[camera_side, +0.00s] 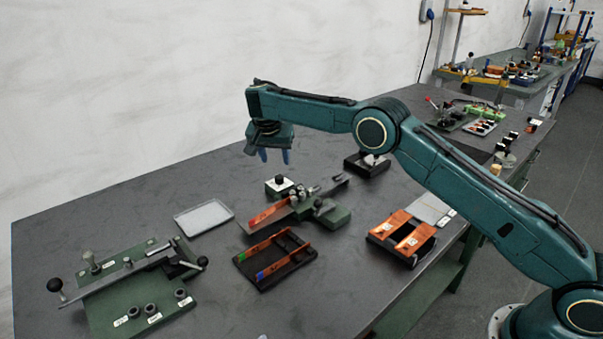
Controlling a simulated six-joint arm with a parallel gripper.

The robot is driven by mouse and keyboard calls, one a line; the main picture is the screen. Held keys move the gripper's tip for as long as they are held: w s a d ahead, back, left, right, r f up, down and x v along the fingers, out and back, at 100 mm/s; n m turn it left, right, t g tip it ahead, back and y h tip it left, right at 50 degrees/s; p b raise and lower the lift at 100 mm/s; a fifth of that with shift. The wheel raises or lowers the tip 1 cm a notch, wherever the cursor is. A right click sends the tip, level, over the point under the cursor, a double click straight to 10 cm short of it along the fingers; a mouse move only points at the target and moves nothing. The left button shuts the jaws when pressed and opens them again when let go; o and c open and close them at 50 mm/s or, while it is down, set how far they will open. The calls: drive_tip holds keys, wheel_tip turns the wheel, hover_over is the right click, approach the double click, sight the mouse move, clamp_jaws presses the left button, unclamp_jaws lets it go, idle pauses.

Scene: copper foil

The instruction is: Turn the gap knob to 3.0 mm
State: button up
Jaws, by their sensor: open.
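My gripper (274,157) hangs above the middle of the table with its two blue fingers pointing down, apart and empty. Below it is a small white-topped block with a dark knob (280,181), set beside a green fixture (325,215) with a copper-coloured strip (268,214). The gripper is above this knob and apart from it. I cannot tell for sure that this is the gap knob, and no scale or setting is readable here.
A green plate with levers and several round posts (130,290) stands at the front left. A pale tray (203,217), a dark rack with orange bars (275,262) and a black holder with copper pieces (402,238) lie around the fixture. A dark block (366,165) stands behind it.

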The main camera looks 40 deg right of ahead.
sight(279, 177)
drive_tip(key=shift+v, duration=1.75)
drive_tip(key=shift+d, duration=0.15)
drive_tip(key=shift+s+d+r+n+t+y, duration=0.3)
drive_tip(key=shift+s+d+n+y, duration=0.25)
drive_tip(key=shift+n, duration=1.25)
drive_tip(key=shift+s+d+r+n+t+y, duration=0.35)
drive_tip(key=shift+d+n+y, duration=0.4)
drive_tip(key=shift+n, duration=1.05)
drive_tip(key=shift+s+d+r+n+t+y, duration=0.25)
drive_tip(key=shift+s+d+n+y, duration=0.35)
drive_tip(key=shift+n, duration=1.2)
drive_tip(key=shift+w+d+f, duration=0.1)
drive_tip(key=shift+w+f, duration=0.05)
drive_tip(key=shift+x, duration=6.8)
